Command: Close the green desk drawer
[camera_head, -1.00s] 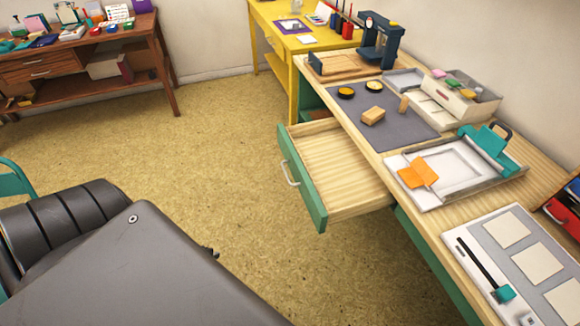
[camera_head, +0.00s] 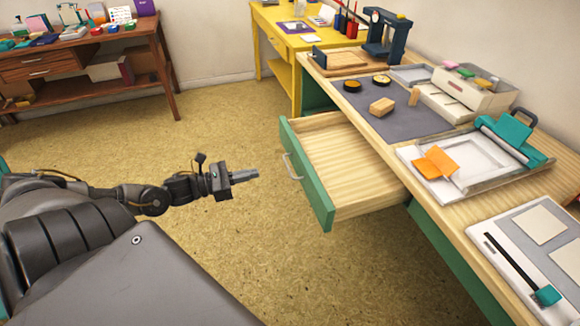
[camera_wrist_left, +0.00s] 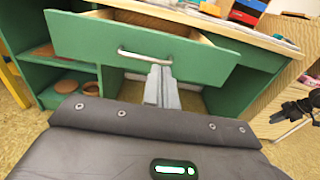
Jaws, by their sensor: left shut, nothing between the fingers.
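The green desk drawer (camera_head: 308,181) is pulled out from the green desk (camera_head: 435,236), and its wooden inside looks empty. A metal bar handle (camera_head: 291,167) is on its front. My left gripper (camera_head: 257,174) is shut and empty, left of the drawer front and apart from it in the head view. In the left wrist view my shut left fingers (camera_wrist_left: 161,88) point toward the drawer front (camera_wrist_left: 140,46), just below its handle (camera_wrist_left: 145,57). I cannot tell there whether they touch it.
The desktop holds a grey mat (camera_head: 400,108) with inkpads and wooden blocks, and a white tray (camera_head: 450,172) with an orange piece. A yellow table (camera_head: 290,44) and a brown table (camera_head: 85,90) stand behind. The floor (camera_head: 240,240) is clear.

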